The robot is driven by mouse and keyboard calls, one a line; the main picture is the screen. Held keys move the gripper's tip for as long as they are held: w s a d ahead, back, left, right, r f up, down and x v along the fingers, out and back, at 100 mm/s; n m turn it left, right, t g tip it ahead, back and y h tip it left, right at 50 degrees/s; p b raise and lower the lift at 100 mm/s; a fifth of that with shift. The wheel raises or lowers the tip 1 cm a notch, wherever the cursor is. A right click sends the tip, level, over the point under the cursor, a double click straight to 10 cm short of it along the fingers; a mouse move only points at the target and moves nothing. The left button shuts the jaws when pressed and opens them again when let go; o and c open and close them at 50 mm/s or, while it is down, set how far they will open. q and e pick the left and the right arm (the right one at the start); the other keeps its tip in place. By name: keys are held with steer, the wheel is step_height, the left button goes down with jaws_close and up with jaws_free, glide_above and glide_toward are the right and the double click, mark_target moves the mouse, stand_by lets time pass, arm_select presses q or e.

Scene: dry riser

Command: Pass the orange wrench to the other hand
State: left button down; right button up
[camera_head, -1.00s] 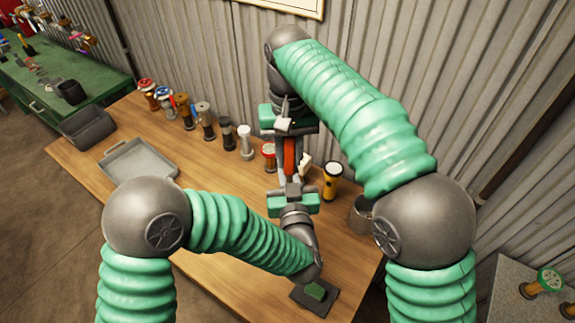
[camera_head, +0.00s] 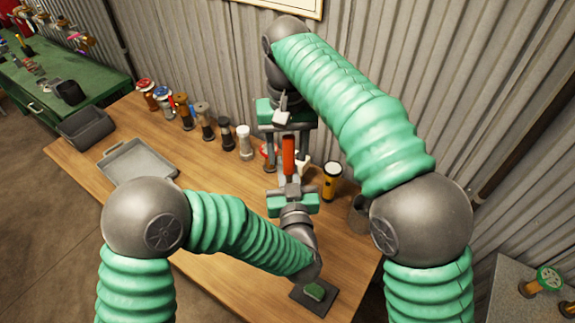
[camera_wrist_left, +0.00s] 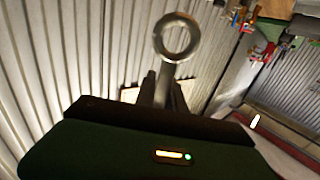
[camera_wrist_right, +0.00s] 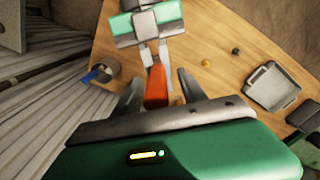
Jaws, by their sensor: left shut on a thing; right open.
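The orange wrench shows its orange handle (camera_head: 288,157) in the head view, above the table between my two grippers. My left gripper (camera_head: 290,187) is shut on its metal part; the wrench's grey ring end (camera_wrist_left: 177,38) sticks out past the fingers in the left wrist view. My right gripper (camera_head: 288,142) is open at the handle's far end. In the right wrist view, the handle (camera_wrist_right: 156,86) shows between the spread right fingers (camera_wrist_right: 160,88), with gaps on both sides. Its exact depth between them is hard to tell.
Several valves and fittings (camera_head: 203,118) stand in a row along the back of the wooden table. A grey tray (camera_head: 150,150) lies at left.

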step_height(320, 180, up, 6)
steer(key=shift+w+f, duration=0.1)
steer(key=w+d+f+m+t, duration=0.1)
steer(key=w+d+f, duration=0.1)
steer(key=d+f, duration=0.25)
steer(key=w+d+f+m+t, duration=0.1)
steer(key=w+d+f+m, duration=0.15)
steer(key=f, duration=0.35)
steer(key=s+d+f+n, duration=0.1)
steer(key=s+d+f, duration=0.3)
steer(key=s+f, duration=0.4)
steer(key=s+d+f+n, duration=0.2)
steer(key=s+d+f, duration=0.3)
steer(key=s+f, duration=0.4)
steer(key=s, duration=0.5)
steer(key=shift+t, duration=0.3)
steer(key=shift+s+d, duration=0.1)
steer(key=shift+d, duration=0.05)
